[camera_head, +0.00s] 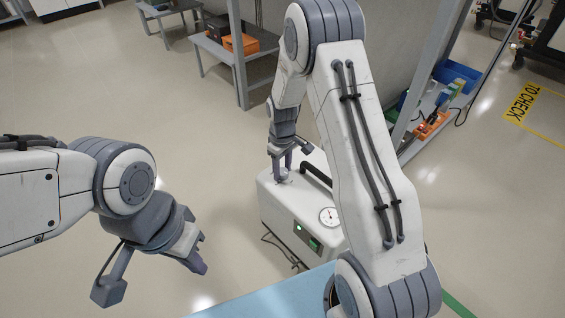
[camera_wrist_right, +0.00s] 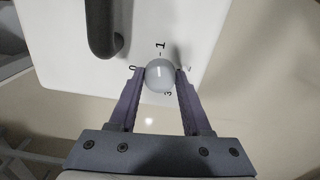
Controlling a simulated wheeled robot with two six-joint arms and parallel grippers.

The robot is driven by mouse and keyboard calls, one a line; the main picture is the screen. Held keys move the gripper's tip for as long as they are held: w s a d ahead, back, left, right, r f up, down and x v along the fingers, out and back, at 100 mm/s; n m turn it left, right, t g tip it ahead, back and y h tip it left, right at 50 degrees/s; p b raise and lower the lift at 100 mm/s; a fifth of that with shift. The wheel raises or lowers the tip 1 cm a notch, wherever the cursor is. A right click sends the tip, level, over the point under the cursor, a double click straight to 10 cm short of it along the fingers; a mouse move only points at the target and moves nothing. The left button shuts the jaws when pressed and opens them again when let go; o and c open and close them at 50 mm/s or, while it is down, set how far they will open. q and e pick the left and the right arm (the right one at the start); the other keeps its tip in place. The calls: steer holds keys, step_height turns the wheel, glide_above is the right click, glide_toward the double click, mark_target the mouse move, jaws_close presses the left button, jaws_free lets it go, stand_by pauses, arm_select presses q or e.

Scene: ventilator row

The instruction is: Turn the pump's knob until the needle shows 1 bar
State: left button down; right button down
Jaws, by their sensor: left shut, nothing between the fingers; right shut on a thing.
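The white pump (camera_head: 300,208) stands on the floor beyond the light blue surface. My right gripper (camera_head: 282,174) points down at the pump top. In the right wrist view its fingers (camera_wrist_right: 160,74) are shut on the knob from both sides. My left gripper (camera_head: 198,257) is shut and empty, left of the pump.
A dark handle (camera_wrist_right: 101,28) rises from the pump's top beside the knob. The light blue surface (camera_head: 255,296) lies in front. A shelf with bins (camera_head: 432,125) stands behind right. The floor at left is clear.

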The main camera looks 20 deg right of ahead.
mark_target(282, 171)
stand_by(0.3)
steer(key=shift+c, duration=1.7)
jaws_free()
steer(key=shift+r, duration=0.1)
step_height(282, 171, up, 10)
steer(key=p, duration=0.5)
steer(key=shift+r, duration=0.15)
